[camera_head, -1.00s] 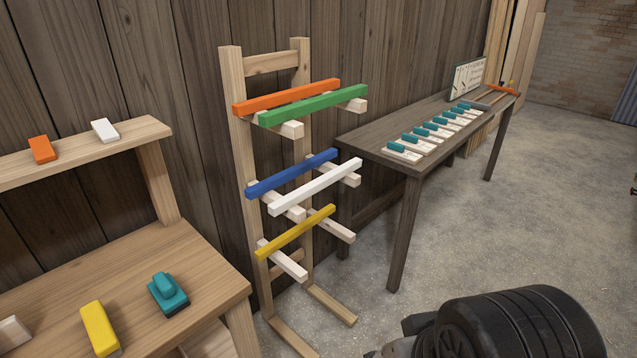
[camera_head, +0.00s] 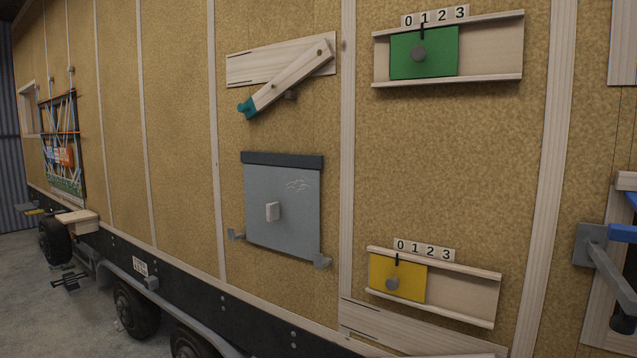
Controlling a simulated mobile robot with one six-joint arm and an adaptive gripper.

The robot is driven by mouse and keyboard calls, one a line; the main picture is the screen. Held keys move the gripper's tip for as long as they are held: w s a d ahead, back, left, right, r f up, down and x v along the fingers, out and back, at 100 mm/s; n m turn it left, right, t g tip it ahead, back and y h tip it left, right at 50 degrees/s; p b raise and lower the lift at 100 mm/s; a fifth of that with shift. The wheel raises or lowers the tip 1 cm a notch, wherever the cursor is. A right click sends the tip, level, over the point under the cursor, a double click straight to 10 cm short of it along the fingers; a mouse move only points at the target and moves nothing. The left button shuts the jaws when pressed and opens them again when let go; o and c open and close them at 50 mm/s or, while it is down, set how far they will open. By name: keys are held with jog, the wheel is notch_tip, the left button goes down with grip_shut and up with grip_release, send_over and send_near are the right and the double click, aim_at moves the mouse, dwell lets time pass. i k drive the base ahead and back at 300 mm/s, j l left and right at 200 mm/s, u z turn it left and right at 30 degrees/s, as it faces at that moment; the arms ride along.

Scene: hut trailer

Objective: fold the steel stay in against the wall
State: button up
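A grey metal bar (camera_head: 612,275) on a square grey plate (camera_head: 590,243) is at the right edge of the head view and looks like the steel stay. The bar runs from the plate down and to the right. It seems to stand out from the wall, and the picture edge cuts it off. A blue piece (camera_head: 622,233) is beside the plate, partly out of the picture. The tan trailer wall (camera_head: 285,130) fills most of the view. My gripper is not in view.
The wall carries a green slider (camera_head: 440,52), a yellow slider (camera_head: 412,284), a grey flap (camera_head: 290,232) with a pale knob, and a wooden lever (camera_head: 285,80) with a teal end. A small wooden step (camera_head: 76,217) juts out at far left.

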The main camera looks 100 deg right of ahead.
aim_at(622, 324)
jog(key=z, duration=5.55)
